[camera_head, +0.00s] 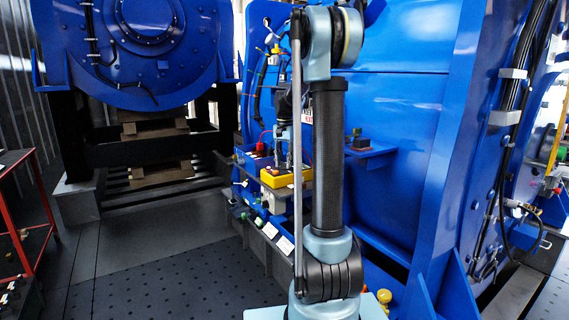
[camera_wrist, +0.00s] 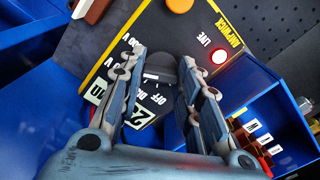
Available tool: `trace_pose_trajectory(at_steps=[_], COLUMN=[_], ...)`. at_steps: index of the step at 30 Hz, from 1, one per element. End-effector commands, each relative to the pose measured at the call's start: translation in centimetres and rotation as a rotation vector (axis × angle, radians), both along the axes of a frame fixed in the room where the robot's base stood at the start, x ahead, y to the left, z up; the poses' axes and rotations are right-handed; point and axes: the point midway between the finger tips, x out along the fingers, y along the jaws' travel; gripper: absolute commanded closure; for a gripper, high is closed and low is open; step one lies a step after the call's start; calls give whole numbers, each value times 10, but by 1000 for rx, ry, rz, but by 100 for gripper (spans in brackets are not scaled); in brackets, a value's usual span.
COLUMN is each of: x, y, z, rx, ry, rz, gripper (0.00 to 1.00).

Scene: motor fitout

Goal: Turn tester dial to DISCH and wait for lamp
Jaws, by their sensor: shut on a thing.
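The tester (camera_wrist: 115,45) has a dark face with a yellow edge in the wrist view. In the head view, the yellow tester (camera_head: 285,179) sits on the blue bench, partly behind my arm. My gripper (camera_wrist: 160,64) is shut on the black dial (camera_wrist: 163,75), with one finger on each side. The dial has a white mark; printed OFF and partly covered lettering lie below it, and I cannot tell which setting it points to. The lamp by LIVE (camera_wrist: 219,57) glows red. An orange button (camera_wrist: 180,5) is at the top. A pale display (camera_wrist: 137,113) is partly hidden by a finger.
A blue bin (camera_wrist: 285,125) with red and white-labelled parts lies right of the tester. A large blue motor housing (camera_head: 400,110) rises behind my arm. A round blue machine (camera_head: 145,45) stands at the back left, and a red cart (camera_head: 40,200) at the left edge. The dark floor (camera_head: 160,280) is clear.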

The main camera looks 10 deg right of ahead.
Motion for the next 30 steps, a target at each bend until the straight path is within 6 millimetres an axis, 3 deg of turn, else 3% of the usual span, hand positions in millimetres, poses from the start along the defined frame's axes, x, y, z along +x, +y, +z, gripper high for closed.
trace_pose_trajectory(at_steps=[30], x=[-1], y=[0], z=[0], rx=[1], ry=[1], rz=[893], gripper=[92])
